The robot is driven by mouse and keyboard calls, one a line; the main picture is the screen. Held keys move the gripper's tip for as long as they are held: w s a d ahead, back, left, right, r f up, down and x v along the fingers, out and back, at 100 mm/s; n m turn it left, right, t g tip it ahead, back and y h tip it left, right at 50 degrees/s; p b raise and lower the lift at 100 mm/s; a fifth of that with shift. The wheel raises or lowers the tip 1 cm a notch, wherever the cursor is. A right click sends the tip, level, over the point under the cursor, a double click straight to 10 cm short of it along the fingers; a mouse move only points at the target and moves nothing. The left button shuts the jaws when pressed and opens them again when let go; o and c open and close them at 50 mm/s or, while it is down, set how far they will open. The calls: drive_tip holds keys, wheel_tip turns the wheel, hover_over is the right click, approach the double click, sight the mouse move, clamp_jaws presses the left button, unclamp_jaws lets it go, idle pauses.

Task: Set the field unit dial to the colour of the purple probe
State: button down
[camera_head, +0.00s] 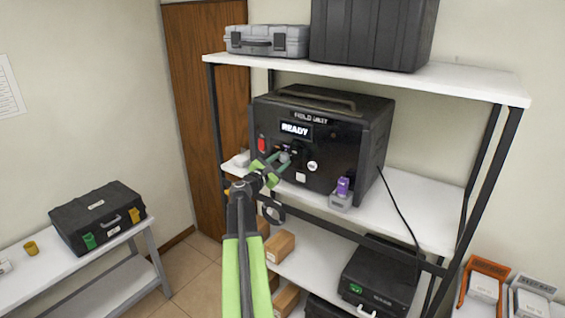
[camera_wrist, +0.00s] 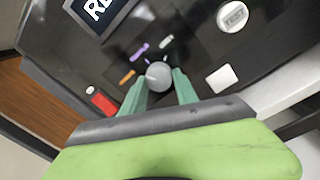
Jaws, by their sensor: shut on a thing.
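The field unit (camera_head: 345,148) is a black box on the middle shelf, with its screen (camera_head: 295,130) reading READY. Its dial (camera_wrist: 158,76) is a grey round knob in the wrist view, with orange, purple and pale green marks beside it. The purple mark (camera_wrist: 140,51) lies above and left of the knob. My gripper (camera_wrist: 160,84) is shut on the dial, one green finger on each side. In the head view my gripper (camera_head: 277,164) is at the unit's front. The purple probe (camera_head: 343,187) stands in a small grey holder (camera_head: 341,201) at the unit's front right.
A red switch (camera_wrist: 103,103) and a white TEST button (camera_wrist: 232,18) flank the dial. A cable hangs off the unit's right side. Black cases lie on the shelves above and below. A side table (camera_head: 30,274) holds another black case (camera_head: 97,217).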

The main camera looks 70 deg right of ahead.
drive_tip(key=m, duration=0.5)
drive_tip(key=shift+s, duration=0.1)
drive_tip(key=shift+m+g, duration=0.3)
drive_tip(key=shift+m, duration=0.2)
drive_tip(key=c, duration=1.3)
unclamp_jaws()
drive_tip(key=shift+a, duration=0.1)
drive_tip(key=shift+c, duration=0.2)
drive_tip(key=o, duration=0.4)
drive_tip(key=shift+s+r, duration=0.1)
drive_tip(key=b+v, duration=0.1)
drive_tip(key=v, duration=1.6)
drive_tip(key=shift+a, duration=0.2)
